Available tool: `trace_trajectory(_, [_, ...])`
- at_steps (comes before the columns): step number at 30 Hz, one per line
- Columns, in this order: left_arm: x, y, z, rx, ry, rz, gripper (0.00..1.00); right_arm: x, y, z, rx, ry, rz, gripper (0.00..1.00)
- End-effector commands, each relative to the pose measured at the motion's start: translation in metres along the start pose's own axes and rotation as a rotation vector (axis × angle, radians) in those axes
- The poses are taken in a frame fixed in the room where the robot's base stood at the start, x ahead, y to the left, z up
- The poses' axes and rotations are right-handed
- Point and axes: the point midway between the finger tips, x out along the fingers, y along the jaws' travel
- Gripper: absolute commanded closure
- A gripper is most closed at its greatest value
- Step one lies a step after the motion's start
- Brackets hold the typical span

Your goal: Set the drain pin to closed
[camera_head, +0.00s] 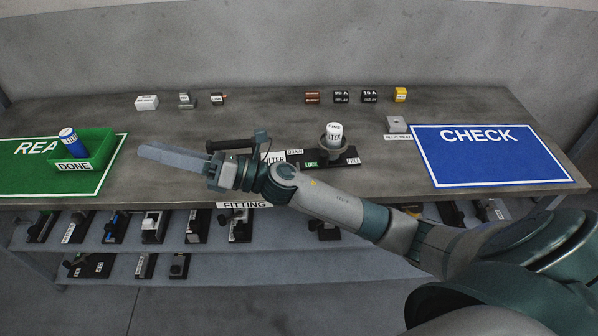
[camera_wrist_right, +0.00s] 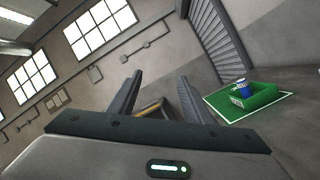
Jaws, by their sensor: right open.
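A black fixture (camera_head: 345,157) stands at the middle of the table with small labels, one reading DRAIN (camera_head: 295,152) and a green one reading LOCK (camera_head: 309,163). A white cylinder (camera_head: 333,133) sits upright in its ring. I cannot make out the drain pin or its setting; my right arm covers the front left of the fixture. My right gripper (camera_head: 150,152) is left of the fixture, pointing left, apart from it. In the right wrist view its two fingers (camera_wrist_right: 160,84) are spread with nothing seen between them. My left gripper is not in view.
A green DONE tray (camera_head: 96,150) holding a blue can (camera_head: 72,142) stands left, near my gripper's tips. A blue CHECK mat (camera_head: 490,165) lies right. Small blocks (camera_head: 341,97) line the back. Fittings (camera_head: 154,225) fill the lower shelf.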

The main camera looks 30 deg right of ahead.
Motion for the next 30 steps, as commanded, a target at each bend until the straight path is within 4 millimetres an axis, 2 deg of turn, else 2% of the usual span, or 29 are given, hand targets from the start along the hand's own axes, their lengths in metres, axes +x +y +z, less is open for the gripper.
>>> trace_trajectory(1, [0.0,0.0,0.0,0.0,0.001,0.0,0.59,0.007,0.013,-0.003,-0.138,0.084,0.073,0.55])
trace_trajectory(3, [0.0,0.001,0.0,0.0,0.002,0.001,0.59,0.009,0.028,-0.013,-0.325,0.202,0.172,0.55])
trace_trajectory(6, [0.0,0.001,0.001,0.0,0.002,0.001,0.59,0.003,0.037,-0.031,-0.581,0.378,0.312,0.55])
trace_trajectory(10, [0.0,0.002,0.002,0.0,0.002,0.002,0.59,-0.023,0.027,-0.046,-0.891,0.619,0.483,0.55])
trace_trajectory(14, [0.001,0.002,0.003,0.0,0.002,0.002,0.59,-0.063,-0.001,-0.045,-1.159,0.882,0.646,0.55])
trace_trajectory(17, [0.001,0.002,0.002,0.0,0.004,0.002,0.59,-0.102,-0.03,-0.027,-1.327,1.103,0.765,0.55])
trace_trajectory(20, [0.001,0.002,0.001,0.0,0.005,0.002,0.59,-0.145,-0.059,0.006,-1.449,1.338,0.872,0.55])
trace_trajectory(22, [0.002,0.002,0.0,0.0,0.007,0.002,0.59,-0.175,-0.075,0.035,-1.499,1.503,0.939,0.55])
trace_trajectory(27, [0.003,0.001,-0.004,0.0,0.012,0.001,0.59,-0.235,-0.095,0.104,-1.516,1.824,1.052,0.55])
trace_trajectory(30, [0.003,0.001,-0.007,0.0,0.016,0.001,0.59,-0.256,-0.097,0.13,-1.495,1.934,1.088,0.55])
